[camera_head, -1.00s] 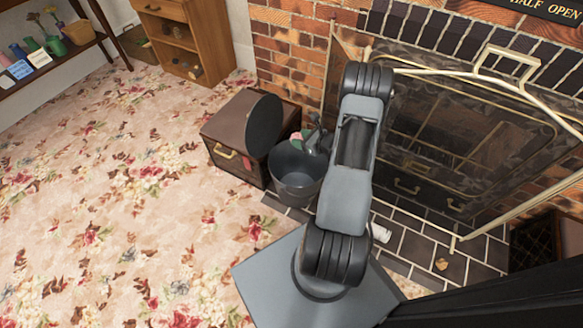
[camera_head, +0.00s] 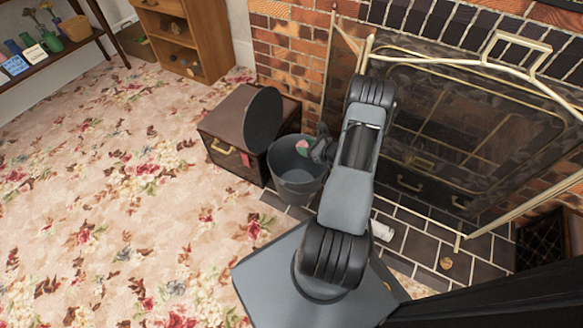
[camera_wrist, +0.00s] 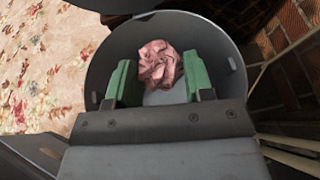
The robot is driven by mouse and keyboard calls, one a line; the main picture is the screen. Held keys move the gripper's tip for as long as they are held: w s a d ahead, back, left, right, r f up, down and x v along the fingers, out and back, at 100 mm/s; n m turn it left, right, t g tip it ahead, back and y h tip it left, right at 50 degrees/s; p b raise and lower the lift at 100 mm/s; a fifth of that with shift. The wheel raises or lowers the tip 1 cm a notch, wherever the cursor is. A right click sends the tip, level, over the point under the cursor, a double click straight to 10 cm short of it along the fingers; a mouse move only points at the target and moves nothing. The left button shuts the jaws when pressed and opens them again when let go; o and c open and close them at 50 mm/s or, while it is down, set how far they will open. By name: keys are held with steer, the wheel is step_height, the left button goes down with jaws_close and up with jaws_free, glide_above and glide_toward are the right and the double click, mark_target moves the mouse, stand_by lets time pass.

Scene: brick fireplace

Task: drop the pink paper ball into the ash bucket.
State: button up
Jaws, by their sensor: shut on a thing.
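The pink paper ball (camera_wrist: 160,63) is crumpled and sits between the green fingers of my gripper (camera_wrist: 158,72), which is shut on it. In the wrist view, the ball shows against the inside of the grey ash bucket (camera_wrist: 222,45), within its round rim. In the head view, the ash bucket (camera_head: 298,184) stands open and upright beside the hearth. There my gripper (camera_head: 306,147) is at the bucket's far right rim, with the pink ball partly visible over the opening. How far the ball is above the bucket floor is hard to tell.
A dark round lid (camera_head: 263,120) stands raised at the bucket's left, against a brown box (camera_head: 228,125) with a brass handle. The fireplace screen (camera_head: 460,130) is to the right. A small white object (camera_head: 382,231) lies on the hearth tiles. Flowered carpet (camera_head: 110,200) is clear at left.

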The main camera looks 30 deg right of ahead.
steer(key=o, duration=1)
steer(key=shift+c, duration=0.2)
steer(key=shift+r, duration=0.1)
steer(key=p+v, duration=0.4)
steer(key=v, duration=0.9)
steer(key=shift+s+d+p, duration=0.15)
steer(key=shift+s+p, duration=0.15)
steer(key=shift+s, duration=0.05)
steer(key=shift+r, duration=0.1)
